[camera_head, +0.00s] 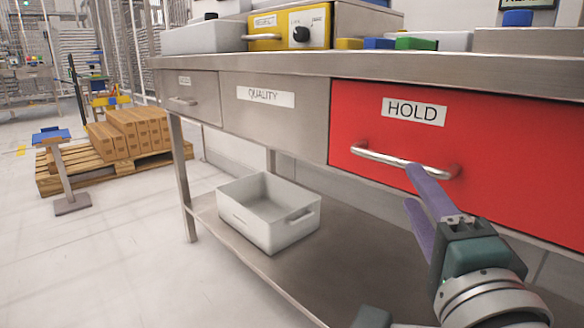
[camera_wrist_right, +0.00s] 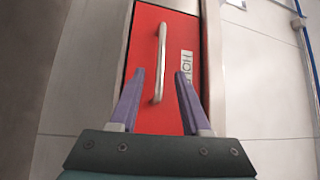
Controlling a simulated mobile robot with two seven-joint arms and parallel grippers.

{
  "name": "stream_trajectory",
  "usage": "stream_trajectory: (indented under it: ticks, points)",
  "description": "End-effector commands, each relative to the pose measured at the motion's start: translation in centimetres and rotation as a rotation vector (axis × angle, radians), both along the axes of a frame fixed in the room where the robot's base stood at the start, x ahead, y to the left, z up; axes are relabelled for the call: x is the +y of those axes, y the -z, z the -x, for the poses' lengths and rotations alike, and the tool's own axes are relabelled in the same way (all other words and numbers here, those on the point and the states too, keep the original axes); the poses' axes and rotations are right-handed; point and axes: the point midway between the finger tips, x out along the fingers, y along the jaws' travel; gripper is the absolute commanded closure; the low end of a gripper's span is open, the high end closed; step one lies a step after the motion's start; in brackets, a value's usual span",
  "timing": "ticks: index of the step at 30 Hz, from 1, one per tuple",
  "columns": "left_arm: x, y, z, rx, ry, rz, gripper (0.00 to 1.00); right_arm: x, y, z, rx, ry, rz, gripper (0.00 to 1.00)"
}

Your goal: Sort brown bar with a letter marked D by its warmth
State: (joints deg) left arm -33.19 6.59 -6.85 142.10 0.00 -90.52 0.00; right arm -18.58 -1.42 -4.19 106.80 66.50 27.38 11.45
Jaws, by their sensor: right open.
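No brown bar marked D can be made out in either view. A red drawer front labelled HOLD (camera_head: 490,160) is at the right under the steel table and appears shut; it also fills the middle of the right wrist view (camera_wrist_right: 150,120). Its metal bar handle (camera_head: 385,157) also shows in the right wrist view (camera_wrist_right: 160,50). My right gripper (camera_head: 411,186) is open and empty in front of the drawer, its purple fingertips close to the handle. In the right wrist view the fingers (camera_wrist_right: 160,72) lie on either side of the handle; contact cannot be told. My left gripper is not in view.
A grey drawer labelled QUALITY (camera_head: 275,115) and a smaller grey drawer (camera_head: 190,98) are to the left. A yellow box with a dial (camera_head: 290,30) stands on the tabletop. An empty-looking white bin (camera_head: 255,225) sits on the lower shelf. Left floor is partly clear, with a pallet (camera_head: 60,180).

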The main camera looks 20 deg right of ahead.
Motion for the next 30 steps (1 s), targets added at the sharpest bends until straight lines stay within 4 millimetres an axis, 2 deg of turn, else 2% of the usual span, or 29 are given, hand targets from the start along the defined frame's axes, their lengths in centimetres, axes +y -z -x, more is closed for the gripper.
stream_trajectory:
  ticks: [6, 12, 16, 24, 30]
  points:
    - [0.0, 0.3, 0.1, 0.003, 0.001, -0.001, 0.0, -1.6, -0.8, -4.1, -0.004, -0.001, 0.001, 0.53]
    - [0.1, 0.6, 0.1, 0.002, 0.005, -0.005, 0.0, -2.6, -1.1, -6.7, -0.001, -0.002, 0.002, 0.53]
    - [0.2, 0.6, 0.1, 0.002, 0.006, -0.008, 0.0, -2.9, -1.2, -7.5, 0.0, -0.003, 0.001, 0.53]
    - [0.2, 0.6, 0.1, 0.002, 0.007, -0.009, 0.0, -3.0, -1.2, -7.6, 0.001, -0.003, 0.001, 0.53]
    - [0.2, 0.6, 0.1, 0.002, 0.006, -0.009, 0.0, -3.0, -1.2, -7.6, 0.001, -0.003, 0.001, 0.74]
